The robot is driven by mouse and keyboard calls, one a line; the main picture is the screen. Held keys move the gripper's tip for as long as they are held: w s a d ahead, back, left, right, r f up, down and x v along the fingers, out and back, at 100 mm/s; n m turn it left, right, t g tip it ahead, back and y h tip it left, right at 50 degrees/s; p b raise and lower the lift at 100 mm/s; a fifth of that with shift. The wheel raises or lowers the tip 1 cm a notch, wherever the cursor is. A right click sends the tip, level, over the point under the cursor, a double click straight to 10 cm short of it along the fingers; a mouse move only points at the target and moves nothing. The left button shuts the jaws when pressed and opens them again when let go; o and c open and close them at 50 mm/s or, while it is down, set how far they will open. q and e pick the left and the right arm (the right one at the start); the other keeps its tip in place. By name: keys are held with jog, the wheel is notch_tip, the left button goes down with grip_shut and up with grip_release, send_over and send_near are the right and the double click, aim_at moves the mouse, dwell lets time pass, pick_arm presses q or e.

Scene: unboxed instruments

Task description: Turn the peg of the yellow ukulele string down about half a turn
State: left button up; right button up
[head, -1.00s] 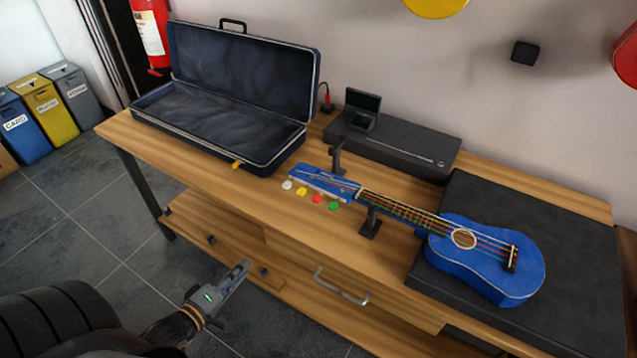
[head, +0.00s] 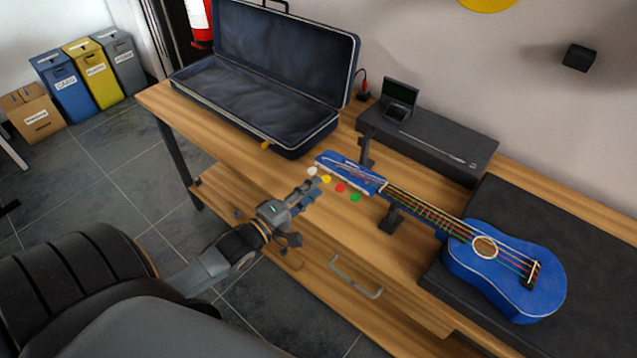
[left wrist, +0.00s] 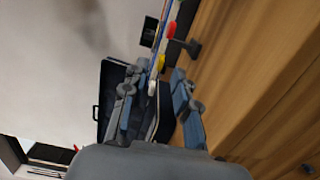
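The blue ukulele (head: 505,275) lies with its body on a dark mat and its neck on a stand, headstock (head: 345,168) pointing left. White (head: 312,171), yellow (head: 326,179), red (head: 340,188) and green (head: 355,198) pegs line its near side. My left gripper (head: 308,190) is just in front of the white and yellow pegs. In the left wrist view its fingers (left wrist: 160,75) are apart, with the white peg (left wrist: 153,87) and yellow peg (left wrist: 161,62) showing in the gap; I see no contact. My right gripper is out of view.
An open dark case (head: 250,110) lies at the table's left end. A long black box (head: 440,140) with a small open box (head: 398,97) on it stands behind the neck. A dark stand (head: 392,217) is under the neck. A drawer handle (head: 355,278) juts from the table front.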

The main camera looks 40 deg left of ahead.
aim_at(326, 179)
pick_arm(q)
jog(key=shift+w+d, duration=0.15)
jog(key=shift+w, duration=0.55)
jog(key=shift+w+d, duration=0.1)
jog(key=shift+w, duration=0.55)
jog(key=shift+c, duration=0.5)
grip_shut()
